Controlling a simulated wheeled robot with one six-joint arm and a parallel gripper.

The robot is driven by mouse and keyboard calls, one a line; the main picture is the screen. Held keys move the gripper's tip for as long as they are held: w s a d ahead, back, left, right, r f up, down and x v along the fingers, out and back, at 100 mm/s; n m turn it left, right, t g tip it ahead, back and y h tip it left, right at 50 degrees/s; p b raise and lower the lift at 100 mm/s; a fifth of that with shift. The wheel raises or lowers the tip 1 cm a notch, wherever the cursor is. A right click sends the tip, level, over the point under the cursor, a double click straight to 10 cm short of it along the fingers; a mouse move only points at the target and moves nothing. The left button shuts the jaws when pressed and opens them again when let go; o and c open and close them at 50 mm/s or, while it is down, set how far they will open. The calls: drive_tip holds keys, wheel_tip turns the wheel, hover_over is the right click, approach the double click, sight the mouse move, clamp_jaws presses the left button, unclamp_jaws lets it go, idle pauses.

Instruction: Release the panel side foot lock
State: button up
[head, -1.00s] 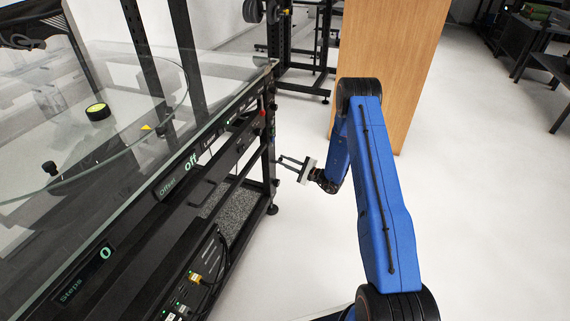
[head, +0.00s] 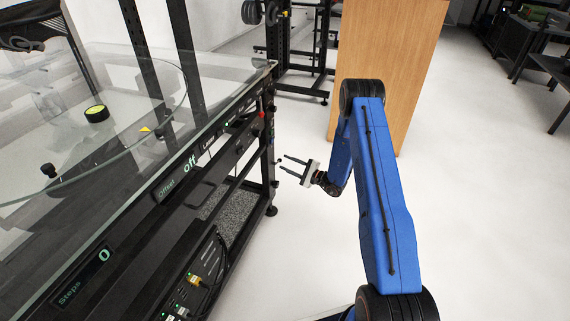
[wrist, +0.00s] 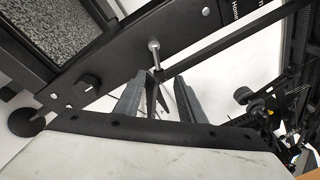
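The black turntable frame (head: 262,190) stands left of my gripper (head: 283,163). In the head view my gripper is open and empty, its two fingers pointing left at the frame's end leg, with a small gap. In the wrist view my gripper (wrist: 160,78) shows two dark fingers spread apart. A metal pin with a round head (wrist: 154,46) sits on the black frame just beyond the fingertips, roughly between them in the picture. A black knob (wrist: 90,80) and a round foot (wrist: 26,122) are further left. I cannot tell for sure which part is the foot lock.
A wooden board (head: 392,60) stands behind my arm. The white floor (head: 500,200) is clear at right. Cables (head: 212,262) hang under the panel.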

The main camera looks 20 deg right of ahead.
drive_tip(key=v, duration=1.5)
drive_tip(key=shift+s+d, duration=0.2)
drive_tip(key=shift+s, duration=0.05)
drive_tip(key=s+a+r+n+g+y, duration=0.1)
drive_tip(key=s+a+r+n+g, duration=0.2)
drive_tip(key=a+r, duration=0.3)
drive_tip(key=s+a+r+n+g+y, duration=0.1)
drive_tip(key=s+a+r+n+g, duration=0.25)
drive_tip(key=r, duration=0.55)
drive_tip(key=s+a+r+n+g+y, duration=0.1)
drive_tip(key=s+a+r+n+g, duration=0.15)
drive_tip(key=a+r+g, duration=0.35)
drive_tip(key=s+a+r+n+g+h, duration=0.25)
drive_tip(key=s+r+n+h, duration=0.2)
drive_tip(key=s+r, duration=0.85)
drive_tip(key=s+d+r+n+t+h, duration=0.1)
drive_tip(key=s+d+r+t+h, duration=0.1)
drive_tip(key=s, duration=0.6)
drive_tip(key=s+d+r+n+t+h, duration=0.1)
drive_tip(key=s+d+r+t+h, duration=0.1)
drive_tip(key=s+h, duration=0.3)
drive_tip(key=s+d+r+n+t+h, duration=0.1)
drive_tip(key=s+d+r+t+h, duration=0.1)
drive_tip(key=s, duration=0.9)
drive_tip(key=shift+d+r+h, duration=0.65)
drive_tip(key=shift+d+h, duration=0.4)
